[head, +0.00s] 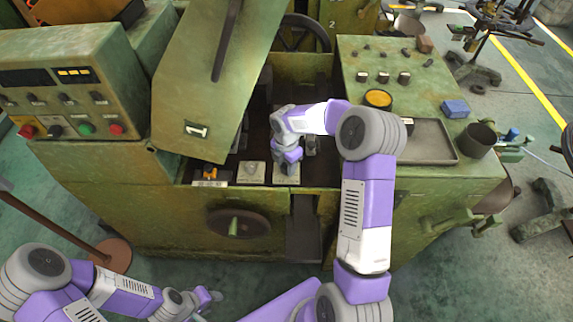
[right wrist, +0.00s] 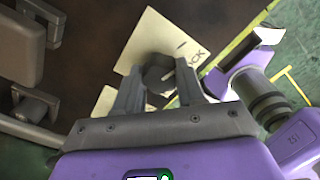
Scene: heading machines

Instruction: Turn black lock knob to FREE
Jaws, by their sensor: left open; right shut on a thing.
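The black lock knob (right wrist: 157,76) stands on a pale plate (right wrist: 150,38) whose lettering is partly readable as "OCK". My right gripper (right wrist: 160,82) is shut on the knob, with one finger on each side of it. In the head view my right gripper (head: 288,166) reaches down onto the rightmost pale plate (head: 287,179), and hides the knob there. The knob's exact pointing direction is hard to tell. My left gripper (head: 209,296) is open and empty, low in front of the machine, away from the knob.
A raised green cover (head: 205,95) marked "1" stands left of my right gripper. A yellow control (head: 210,173) and another pale plate (head: 251,172) are left of the knob. A handwheel (head: 238,223) is on the front. A grey tray (head: 428,142) lies to the right.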

